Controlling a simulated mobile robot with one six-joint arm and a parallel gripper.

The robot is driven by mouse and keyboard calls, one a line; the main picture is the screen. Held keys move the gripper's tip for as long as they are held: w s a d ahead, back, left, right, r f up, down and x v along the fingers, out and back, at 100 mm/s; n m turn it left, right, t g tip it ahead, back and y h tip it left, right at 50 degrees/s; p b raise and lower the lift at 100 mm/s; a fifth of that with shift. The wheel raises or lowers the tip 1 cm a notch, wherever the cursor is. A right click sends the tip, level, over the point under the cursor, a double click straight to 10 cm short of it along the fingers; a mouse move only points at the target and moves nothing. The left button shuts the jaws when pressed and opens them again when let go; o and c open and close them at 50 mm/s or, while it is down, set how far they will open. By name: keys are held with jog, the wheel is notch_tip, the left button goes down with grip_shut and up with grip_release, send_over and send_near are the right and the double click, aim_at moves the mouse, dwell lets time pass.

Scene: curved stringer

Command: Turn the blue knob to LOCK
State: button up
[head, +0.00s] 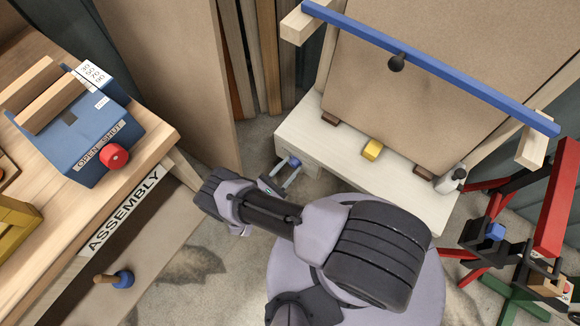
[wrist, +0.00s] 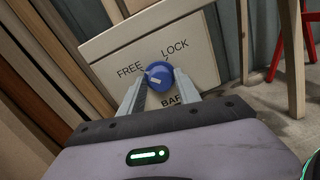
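The blue knob (wrist: 160,74) is on a pale panel (wrist: 205,58) in the wrist view. FREE is printed to its upper left and LOCK to its upper right. A third label below is partly hidden by my gripper. A pale mark on the knob's face lies on the side toward FREE. My gripper (wrist: 160,88) has its two fingers apart, one toward each side of the knob. I cannot make out contact. In the head view the knob (head: 294,162) shows at the end of my gripper (head: 287,172), low by the pale bench.
The pale bench (head: 340,165) carries a yellow block (head: 372,150). A blue rail (head: 430,66) crosses above it. A red stand (head: 557,200) is at right. The ASSEMBLY workbench (head: 160,130) with a blue box (head: 90,140) is at left. Boards (wrist: 45,70) lean close at left.

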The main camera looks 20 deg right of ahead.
grip_shut()
jog(key=shift+m, duration=0.3)
jog(key=m, duration=0.8)
jog(key=shift+d+r+m+y, duration=0.1)
jog(key=shift+m+y, duration=0.2)
jog(key=m, duration=0.4)
jog(key=shift+s+y, duration=0.1)
jog(key=shift+y, duration=0.2)
jog(key=shift+m+t+p, duration=0.3)
jog(key=shift+m+p, duration=0.15)
jog(key=shift+m, duration=1.45)
